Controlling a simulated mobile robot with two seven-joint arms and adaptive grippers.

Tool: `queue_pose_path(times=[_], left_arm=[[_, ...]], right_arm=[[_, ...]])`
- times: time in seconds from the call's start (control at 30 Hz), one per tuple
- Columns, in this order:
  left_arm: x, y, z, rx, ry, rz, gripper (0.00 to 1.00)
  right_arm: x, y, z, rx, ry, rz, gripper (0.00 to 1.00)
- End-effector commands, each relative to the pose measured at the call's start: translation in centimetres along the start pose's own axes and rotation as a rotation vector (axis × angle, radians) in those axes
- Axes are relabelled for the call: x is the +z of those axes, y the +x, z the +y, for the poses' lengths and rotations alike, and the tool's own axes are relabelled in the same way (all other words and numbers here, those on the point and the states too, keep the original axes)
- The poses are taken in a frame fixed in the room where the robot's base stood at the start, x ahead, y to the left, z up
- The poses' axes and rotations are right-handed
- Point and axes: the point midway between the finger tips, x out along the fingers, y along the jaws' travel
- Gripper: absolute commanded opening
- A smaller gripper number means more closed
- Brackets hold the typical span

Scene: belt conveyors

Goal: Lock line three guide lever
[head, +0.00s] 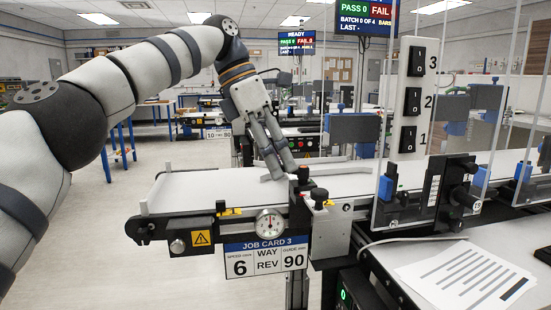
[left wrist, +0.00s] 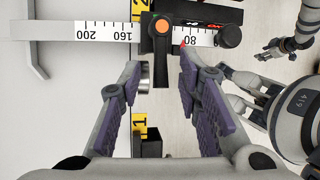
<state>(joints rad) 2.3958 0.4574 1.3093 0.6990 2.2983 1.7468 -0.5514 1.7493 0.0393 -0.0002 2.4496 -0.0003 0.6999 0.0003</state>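The line three guide lever (left wrist: 161,50) is a black handle with an orange pivot cap, pointing down across the white scale in the left wrist view. In the head view the dark lever (head: 303,179) is small beside my fingertips. My left gripper (head: 283,176) reaches down over the conveyor's near rail. In the left wrist view my left gripper (left wrist: 165,77) is open, with a finger on each side of the lever's free end and visible gaps. A red pointer sits by the 80 mark of the scale (left wrist: 105,29).
Job card 3 (head: 266,257) reads speed code 6, way REV, guide 90. A dial (head: 270,224) and a black knob (head: 319,197) sit near the lever. A switch post (head: 410,98) and clear panels stand to the right. The belt (head: 210,187) is bare on its left part.

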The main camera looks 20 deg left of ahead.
Motion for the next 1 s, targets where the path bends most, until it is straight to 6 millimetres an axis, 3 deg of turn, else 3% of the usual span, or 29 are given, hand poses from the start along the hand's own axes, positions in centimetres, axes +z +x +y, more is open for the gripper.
queue_pose_path(times=[0.17, 0.4, 0.6, 1.0], left_arm=[[0.1, -1.3, 0.0, 0.002, -0.001, -0.003, 0.31], [-5.7, -4.2, 2.9, 0.000, -0.006, -0.003, 0.31], [-8.9, -5.8, 4.5, 0.001, -0.003, -0.001, 0.31], [-9.8, -6.2, 4.9, 0.000, 0.000, 0.000, 0.31]], right_arm=[[0.0, 0.0, 0.0, 0.000, 0.000, 0.000, 0.43], [0.0, 0.0, 0.0, 0.000, 0.000, 0.000, 0.43], [0.0, 0.0, 0.0, 0.000, 0.000, 0.000, 0.43], [0.0, 0.0, 0.0, 0.000, 0.000, 0.000, 0.43]])
